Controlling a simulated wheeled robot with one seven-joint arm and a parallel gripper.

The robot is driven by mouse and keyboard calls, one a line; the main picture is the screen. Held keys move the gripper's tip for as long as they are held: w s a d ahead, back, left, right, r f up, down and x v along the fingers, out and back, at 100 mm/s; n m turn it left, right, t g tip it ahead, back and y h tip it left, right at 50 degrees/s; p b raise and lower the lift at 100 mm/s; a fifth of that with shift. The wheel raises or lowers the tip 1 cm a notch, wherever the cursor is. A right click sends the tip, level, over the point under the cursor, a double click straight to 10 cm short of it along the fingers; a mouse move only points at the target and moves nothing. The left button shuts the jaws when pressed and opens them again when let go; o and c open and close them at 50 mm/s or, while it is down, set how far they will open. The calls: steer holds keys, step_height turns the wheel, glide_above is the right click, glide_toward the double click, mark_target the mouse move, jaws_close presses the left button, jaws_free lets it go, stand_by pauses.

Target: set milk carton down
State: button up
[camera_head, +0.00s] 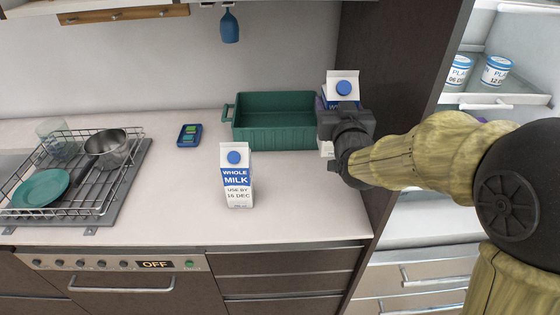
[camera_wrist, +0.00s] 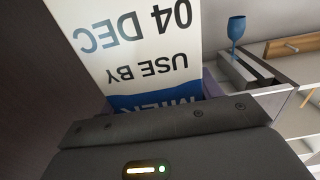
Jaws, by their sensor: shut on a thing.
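A milk carton (camera_head: 343,88) with a blue cap is in my gripper (camera_head: 334,122), at the right end of the counter (camera_head: 290,190). The carton looks upright in the head view, and my gripper hides its middle. In the wrist view the held carton (camera_wrist: 135,50) fills the upper middle, with "USE BY 04 DEC" upside down. I cannot tell whether its base touches the counter. A second milk carton (camera_head: 237,178), marked "16 DEC", stands upright on the counter, left of my gripper and apart from it.
A green bin (camera_head: 275,134) stands against the back wall, just left of the held carton. A dish rack (camera_head: 60,180) and a small blue device (camera_head: 189,135) are farther left. A dark tall panel (camera_head: 385,60) borders the counter's right. The front middle counter is mostly clear.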

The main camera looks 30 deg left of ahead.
step_height(320, 180, down, 6)
steer(key=b, duration=0.5)
steer(key=shift+w+d+r, duration=0.1)
steer(key=shift+w+r, duration=0.05)
steer(key=shift+r, duration=0.05)
steer(key=shift+f+b, duration=0.45)
steer(key=shift+b, duration=0.05)
steer(key=shift+f, duration=3.1)
steer(key=shift+f, duration=1.9)
